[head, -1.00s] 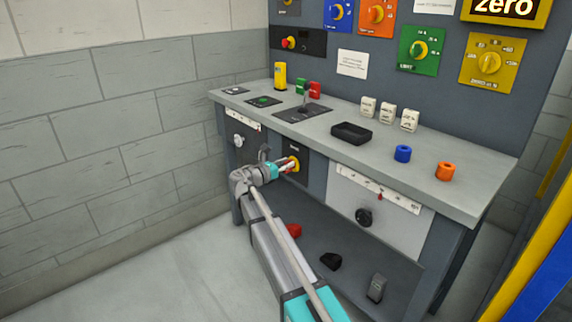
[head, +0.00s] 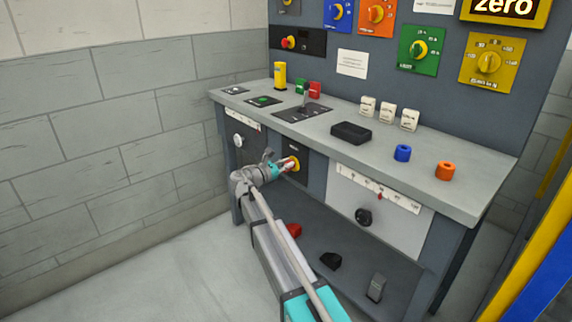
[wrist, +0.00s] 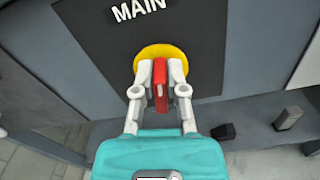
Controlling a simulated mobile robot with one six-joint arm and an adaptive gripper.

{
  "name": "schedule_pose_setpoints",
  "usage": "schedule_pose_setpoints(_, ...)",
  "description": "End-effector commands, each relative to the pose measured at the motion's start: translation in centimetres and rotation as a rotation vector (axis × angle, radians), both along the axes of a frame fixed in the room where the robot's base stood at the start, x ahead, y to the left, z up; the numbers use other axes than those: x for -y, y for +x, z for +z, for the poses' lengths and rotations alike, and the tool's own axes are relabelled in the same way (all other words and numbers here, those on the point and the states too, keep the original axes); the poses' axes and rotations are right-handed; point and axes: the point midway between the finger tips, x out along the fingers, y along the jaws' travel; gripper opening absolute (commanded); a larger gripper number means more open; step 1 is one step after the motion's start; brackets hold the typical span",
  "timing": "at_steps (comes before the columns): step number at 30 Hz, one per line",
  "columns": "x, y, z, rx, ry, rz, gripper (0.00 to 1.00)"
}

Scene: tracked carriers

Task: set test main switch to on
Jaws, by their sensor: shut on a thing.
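The main switch is a red handle (wrist: 160,80) on a round yellow plate (wrist: 146,58), on a dark panel (wrist: 205,30) lettered "MAIN". My gripper (wrist: 159,85) has one pale finger on each side of the red handle and is shut on it. In the wrist view the handle points nearly straight down toward my palm, while the lettering is tilted. In the head view my gripper (head: 286,165) reaches the yellow plate (head: 294,163) under the bench top; the fingers hide most of the handle. No on or off marks are readable.
The grey bench top (head: 330,130) overhangs the switch panel. On the lower shelf lie a red piece (head: 293,230), a black piece (head: 331,261) and a grey block (head: 376,288). Open floor lies left.

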Motion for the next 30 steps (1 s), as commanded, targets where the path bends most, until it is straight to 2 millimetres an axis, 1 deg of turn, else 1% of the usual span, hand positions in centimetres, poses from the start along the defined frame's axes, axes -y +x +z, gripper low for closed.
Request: schedule_pose_setpoints(30,0.8,-1.0,-1.1,0.749,0.585,-0.001,0.00)
